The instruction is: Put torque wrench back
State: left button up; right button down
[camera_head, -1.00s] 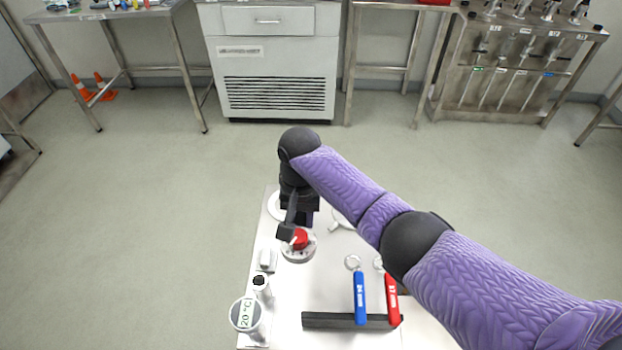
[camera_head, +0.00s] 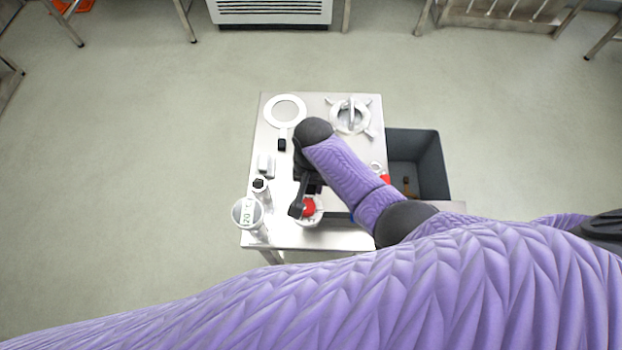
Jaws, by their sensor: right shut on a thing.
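My right gripper (camera_head: 306,196) reaches down over the left part of the small steel table (camera_head: 330,237). It is shut at a red knob (camera_head: 309,207) on a round pale base (camera_head: 313,220); the black fingers hide part of the knob. Of the two wrenches, the red-handled one (camera_head: 385,180) shows only as a small piece beside my forearm. The blue-handled one (camera_head: 352,218) is almost wholly hidden by my arm. I cannot tell which is the torque wrench. My left gripper is not in view.
A white ring (camera_head: 285,98) and a round handled fitting (camera_head: 350,117) lie at the table's far side. A beaker marked 20 °C (camera_head: 247,214) and a small black-capped bottle (camera_head: 260,185) stand at the left edge. A dark bin (camera_head: 432,165) is at the right.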

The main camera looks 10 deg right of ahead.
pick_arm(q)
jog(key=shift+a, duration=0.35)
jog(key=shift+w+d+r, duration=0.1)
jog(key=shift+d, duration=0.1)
pick_arm(e)
jog(key=shift+f, duration=0.15)
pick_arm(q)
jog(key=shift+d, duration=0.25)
pick_arm(e)
jog(key=shift+c, duration=1.8)
grip_release()
